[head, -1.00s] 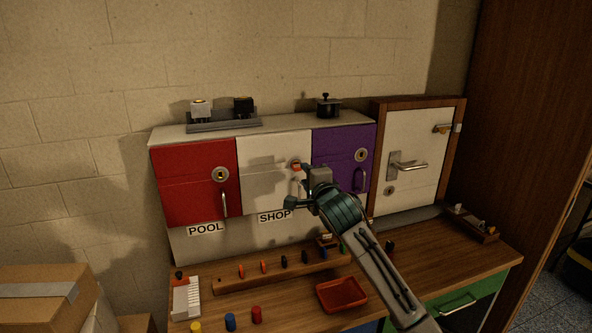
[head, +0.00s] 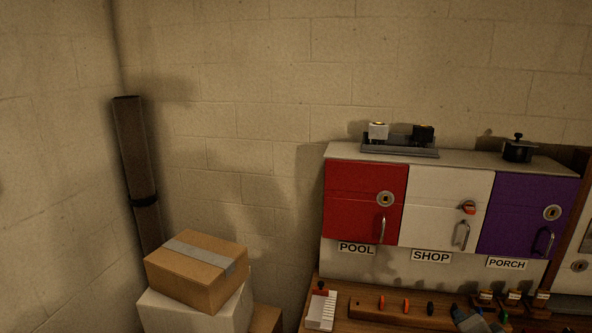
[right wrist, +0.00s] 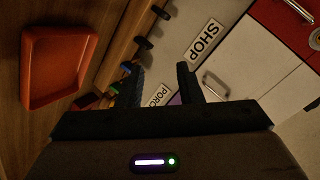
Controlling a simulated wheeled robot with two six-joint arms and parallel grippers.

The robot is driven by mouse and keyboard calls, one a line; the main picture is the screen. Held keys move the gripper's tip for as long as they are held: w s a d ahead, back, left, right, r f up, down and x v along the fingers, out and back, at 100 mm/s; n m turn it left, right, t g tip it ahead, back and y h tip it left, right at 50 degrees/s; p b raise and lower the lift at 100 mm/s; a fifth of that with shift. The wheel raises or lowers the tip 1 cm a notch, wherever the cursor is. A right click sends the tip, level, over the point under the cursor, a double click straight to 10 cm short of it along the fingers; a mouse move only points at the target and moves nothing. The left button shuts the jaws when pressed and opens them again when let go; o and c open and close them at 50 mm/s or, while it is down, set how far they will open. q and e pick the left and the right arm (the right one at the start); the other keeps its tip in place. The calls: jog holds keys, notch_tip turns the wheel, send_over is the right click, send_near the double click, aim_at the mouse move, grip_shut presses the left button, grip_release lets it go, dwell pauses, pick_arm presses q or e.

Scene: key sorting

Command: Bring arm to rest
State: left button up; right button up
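My right gripper (right wrist: 160,85) is open and empty in the right wrist view, its two dark fingers apart. A blue-grey part low in the head view (head: 470,321) seems to be this gripper, in front of the bench. The orange-headed key (head: 467,208) sits in the lock of the white SHOP door (head: 435,190), and no gripper touches it. The red POOL door (head: 355,205) and purple PORCH door (head: 520,205) flank it; all three look shut. My left gripper is not in view.
A wooden rail (head: 365,309) on the bench holds several coloured keys. A red tray (right wrist: 60,65) looks empty in the right wrist view. Stacked boxes (head: 190,275) stand left of the bench. A padlock stand (head: 400,150) is on the cabinet top.

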jog(key=s+a+f+n+g+y, duration=0.1)
jog(key=s+a+f+n+g, duration=0.2)
jog(key=s+f+n, duration=0.5)
jog(key=s+a+f+n+g, duration=0.1)
jog(key=s+a+f+g, duration=0.25)
jog(key=s, duration=0.75)
jog(key=s+a+f+n+g+y, duration=0.1)
jog(key=s+a+f+n+g, duration=0.15)
jog(key=s+f+n, duration=0.55)
notch_tip(320, 180, down, 29)
jog(key=s+d+m+g, duration=0.1)
jog(key=d+m, duration=0.2)
jog(key=s+f+g, duration=0.1)
jog(key=s+f, duration=1.7)
jog(key=f, duration=0.1)
jog(key=shift+d, duration=0.45)
jog(key=shift+s+f, duration=0.1)
